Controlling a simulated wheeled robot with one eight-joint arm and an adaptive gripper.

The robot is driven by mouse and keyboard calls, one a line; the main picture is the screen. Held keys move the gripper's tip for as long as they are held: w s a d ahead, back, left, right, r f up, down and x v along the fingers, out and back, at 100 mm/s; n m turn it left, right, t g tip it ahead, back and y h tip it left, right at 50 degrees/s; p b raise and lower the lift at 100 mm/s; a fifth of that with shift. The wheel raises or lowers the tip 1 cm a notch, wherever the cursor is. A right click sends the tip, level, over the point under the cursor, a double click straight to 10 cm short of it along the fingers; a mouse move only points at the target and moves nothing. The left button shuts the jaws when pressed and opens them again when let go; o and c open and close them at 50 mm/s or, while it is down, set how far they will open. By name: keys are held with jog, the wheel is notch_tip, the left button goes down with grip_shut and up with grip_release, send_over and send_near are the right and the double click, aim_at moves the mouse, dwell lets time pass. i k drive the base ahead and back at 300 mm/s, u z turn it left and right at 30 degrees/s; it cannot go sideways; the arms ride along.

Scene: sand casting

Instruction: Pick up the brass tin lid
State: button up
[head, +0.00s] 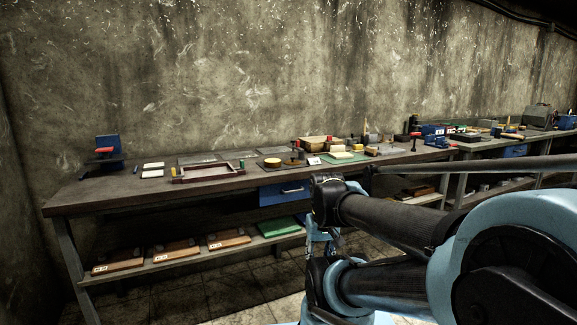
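I cannot pick out the brass tin lid for certain at this distance. Either could be brass, but both are too small to tell. My arm fills the lower right, well in front of the bench. I cannot make out my gripper's fingers in this view.
A dark red frame (207,172) and a blue vise-like tool (108,148) stand on the bench's left half. Several boards lie on the lower shelf (165,262), with a green piece (279,227). A blue drawer (285,191) hangs under the top. The bench's front left is clear.

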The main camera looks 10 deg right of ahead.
aim_at(292, 161)
jog(key=i, duration=0.95)
jog(key=z, duration=0.05)
